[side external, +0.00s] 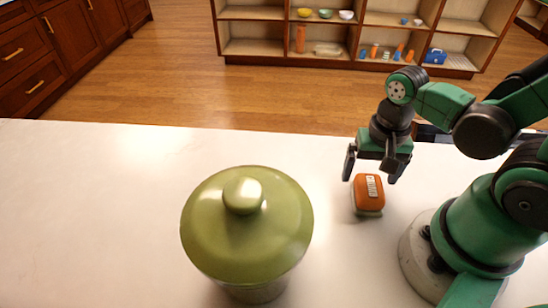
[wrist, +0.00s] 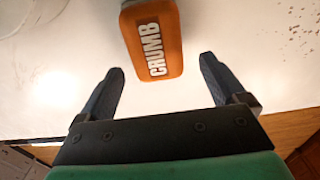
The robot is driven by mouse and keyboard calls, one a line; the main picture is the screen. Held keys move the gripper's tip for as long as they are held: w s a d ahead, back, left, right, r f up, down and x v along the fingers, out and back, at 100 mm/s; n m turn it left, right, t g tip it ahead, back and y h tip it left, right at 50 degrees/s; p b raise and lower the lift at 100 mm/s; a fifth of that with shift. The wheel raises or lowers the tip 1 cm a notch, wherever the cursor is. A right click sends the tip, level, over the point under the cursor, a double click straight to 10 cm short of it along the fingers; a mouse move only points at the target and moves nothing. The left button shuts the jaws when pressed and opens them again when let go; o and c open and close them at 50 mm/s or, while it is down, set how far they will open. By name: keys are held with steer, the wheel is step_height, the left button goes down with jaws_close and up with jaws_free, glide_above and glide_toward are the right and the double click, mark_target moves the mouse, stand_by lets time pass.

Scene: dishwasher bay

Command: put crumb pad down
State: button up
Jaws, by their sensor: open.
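The crumb pad (side external: 368,193) is an orange block with a pale greenish underside and white lettering. It rests on the white counter (side external: 120,190), right of the green pot.
A large green lidded pot (side external: 247,225) stands on the counter left of the pad. The counter's left part is clear. A wooden shelf (side external: 350,35) with bowls and small items stands beyond, across the floor, and wooden drawers (side external: 40,70) are at the far left.

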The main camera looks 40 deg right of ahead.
mark_target(369, 178)
steer(key=shift+r, duration=5.1)
steer(key=w+a+n+t, duration=0.1)
steer(key=w+n+t, duration=0.6)
steer(key=w+n, duration=0.2)
steer(key=shift+r, duration=0.25)
steer(key=shift+o, duration=0.5)
